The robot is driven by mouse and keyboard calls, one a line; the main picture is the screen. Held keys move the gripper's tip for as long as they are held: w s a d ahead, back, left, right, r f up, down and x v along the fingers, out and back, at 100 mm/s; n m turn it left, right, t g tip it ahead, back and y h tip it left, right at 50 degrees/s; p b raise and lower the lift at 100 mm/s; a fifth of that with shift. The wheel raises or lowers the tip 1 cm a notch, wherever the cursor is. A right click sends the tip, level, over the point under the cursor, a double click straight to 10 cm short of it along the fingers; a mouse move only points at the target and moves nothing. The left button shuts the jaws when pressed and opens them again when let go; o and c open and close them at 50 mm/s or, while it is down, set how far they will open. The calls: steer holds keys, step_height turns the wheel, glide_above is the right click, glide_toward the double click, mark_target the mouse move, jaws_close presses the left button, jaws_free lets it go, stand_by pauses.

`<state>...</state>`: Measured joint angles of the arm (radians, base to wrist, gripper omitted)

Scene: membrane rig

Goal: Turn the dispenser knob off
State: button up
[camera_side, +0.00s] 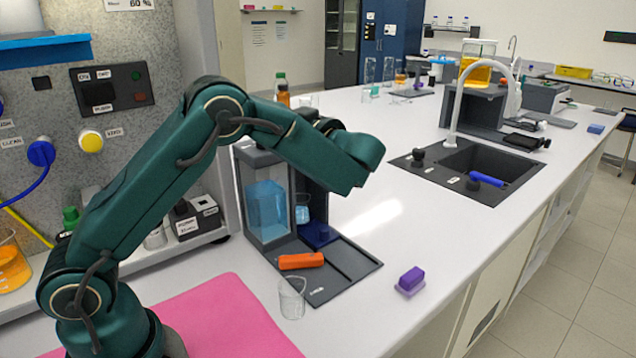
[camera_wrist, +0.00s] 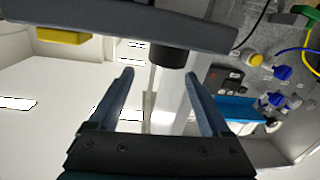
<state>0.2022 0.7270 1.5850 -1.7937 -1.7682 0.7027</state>
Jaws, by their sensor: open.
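In the side view a dark grey dispenser (camera_side: 278,244) holds a clear tank of blue liquid (camera_side: 266,210). A small blue-tinted cup (camera_side: 302,214) is beside the tank. My arm covers part of the dispenser's top, and I cannot pick out its knob there. In the wrist view a short black cylinder (camera_wrist: 174,57), possibly the knob, juts from a dark grey bar (camera_wrist: 120,22). My gripper (camera_wrist: 158,76) is open and empty, its fingers apart, with the cylinder beyond the gap towards the right finger. I cannot tell the distance. The fingers are hidden in the side view.
An orange piece (camera_side: 301,261) lies on the dispenser's base, with an empty beaker (camera_side: 292,298) in front. A purple block (camera_side: 411,280) is to the right. A rig wall with yellow (camera_side: 90,141) and blue valves stands left. The sink (camera_side: 468,170) is at the right.

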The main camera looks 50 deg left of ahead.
steer(key=w+d+r+m+t+h, duration=0.1)
steer(key=w+r+m+t+h, duration=0.2)
steer(key=r+t, duration=1.05)
steer(key=d+r+m+t+h, duration=0.3)
steer(key=d+m+t+h, duration=0.3)
steer(key=d+m+h, duration=0.6)
steer(key=s+d+f+m+g+h, duration=0.4)
steer(key=s+d+f, duration=0.35)
steer(key=f, duration=0.25)
steer(key=s+a+f+m+g+y, duration=0.1)
steer(key=s+f+m+g, duration=0.1)
steer(key=s+f+g, duration=0.85)
steer(key=w+a+r+t, duration=0.2)
steer(key=w+a+r, duration=0.4)
steer(key=w+r, duration=0.2)
steer(key=w+a, duration=0.1)
steer(key=a, duration=0.3)
steer(key=w+a+n, duration=0.1)
steer(key=a, duration=0.4)
steer(key=w+a+n+y, duration=0.1)
steer(key=w+a, duration=0.1)
steer(key=a, duration=0.3)
steer(key=shift+f+g, duration=0.15)
steer(key=shift+g, duration=0.25)
steer(key=shift+w+a+f, duration=0.1)
steer(key=shift+a+f, duration=0.1)
steer(key=shift+f, duration=0.15)
steer(key=shift+x, duration=2.25)
